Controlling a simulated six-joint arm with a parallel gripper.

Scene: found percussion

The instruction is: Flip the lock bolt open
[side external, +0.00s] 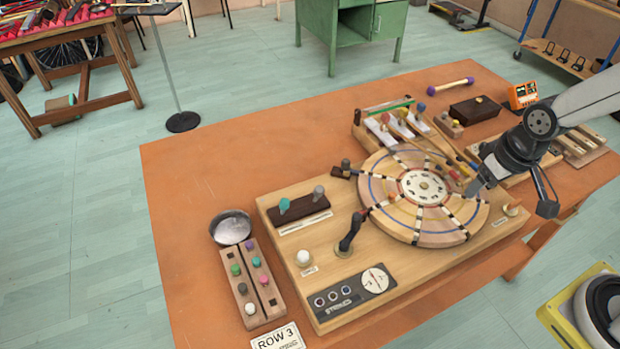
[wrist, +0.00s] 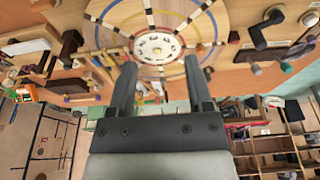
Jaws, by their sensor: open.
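A small dark block with a brown knob (side external: 343,170) sits at the far left edge of the round wheel (side external: 450,231); it looks like the lock bolt. I cannot tell from its shape whether it is shut or open. My gripper (side external: 480,184) is over the right side of the wheel, well apart from that block. In the wrist view my gripper (wrist: 160,63) is open, with nothing between its fingers, and the wheel (wrist: 185,18) shows beyond the fingertips. I cannot pick out the bolt surely in the wrist view.
A black crank lever (side external: 350,232) stands left of the wheel. A dark strip with teal and grey knobs (side external: 299,207) lies behind it. A knobbed wooden box (side external: 251,282) and a metal bowl (side external: 231,227) are at the left. The orange table's (side external: 215,165) far left is clear.

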